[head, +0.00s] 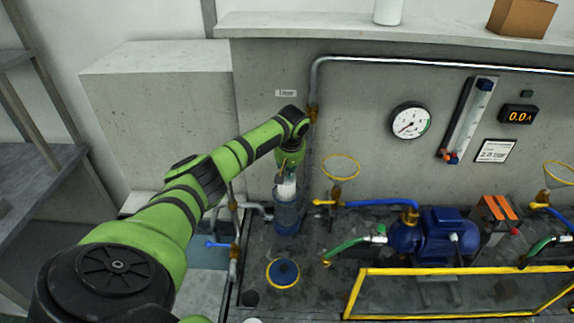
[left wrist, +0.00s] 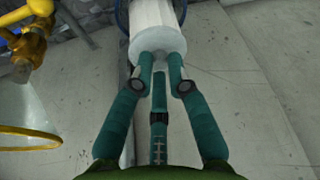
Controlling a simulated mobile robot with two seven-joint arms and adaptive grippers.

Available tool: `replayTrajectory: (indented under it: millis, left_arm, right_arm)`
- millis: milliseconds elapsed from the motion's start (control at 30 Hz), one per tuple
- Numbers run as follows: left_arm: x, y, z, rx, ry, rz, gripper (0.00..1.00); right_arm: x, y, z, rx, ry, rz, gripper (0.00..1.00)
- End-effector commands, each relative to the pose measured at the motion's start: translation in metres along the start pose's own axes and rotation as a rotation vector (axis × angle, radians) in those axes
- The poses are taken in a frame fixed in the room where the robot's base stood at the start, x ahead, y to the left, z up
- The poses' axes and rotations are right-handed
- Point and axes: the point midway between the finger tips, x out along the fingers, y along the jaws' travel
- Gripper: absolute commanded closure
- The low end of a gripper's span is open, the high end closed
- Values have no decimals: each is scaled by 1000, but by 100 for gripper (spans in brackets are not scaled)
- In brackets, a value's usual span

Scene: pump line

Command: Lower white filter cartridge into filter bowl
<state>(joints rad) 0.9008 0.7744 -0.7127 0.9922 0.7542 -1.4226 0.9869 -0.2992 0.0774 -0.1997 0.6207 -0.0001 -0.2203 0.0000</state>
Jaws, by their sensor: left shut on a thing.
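The white filter cartridge (head: 287,189) is upright at the mouth of the clear blue filter bowl (head: 286,222) in the head view. Its lower part seems to be inside the rim, but the exact depth is unclear. My left gripper (head: 288,172) is above the bowl and shut on the cartridge's upper end. In the left wrist view, the fingertips (left wrist: 158,66) pinch the near end of the white cartridge (left wrist: 155,28). A blue edge of the bowl (left wrist: 121,16) shows beside its far end. My right gripper is not in view.
Blue disc with yellow ring (head: 283,273) lies on the bench before the bowl. A yellow valve handle (head: 323,202) and yellow hoop (head: 341,167) are close right. A grey pipe (head: 314,130) rises behind. A blue pump (head: 437,233) and yellow rail (head: 450,270) stand right.

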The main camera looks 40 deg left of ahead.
Motion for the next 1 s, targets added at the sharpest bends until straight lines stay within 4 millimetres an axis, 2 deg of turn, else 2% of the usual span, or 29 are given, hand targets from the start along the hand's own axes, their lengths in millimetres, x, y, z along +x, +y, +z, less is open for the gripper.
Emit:
replayTrajectory:
  millis: [1000]
  left_arm:
    - [40, 0, 12, 0, -1, 1, 100]
  right_arm:
    - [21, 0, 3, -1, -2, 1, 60]
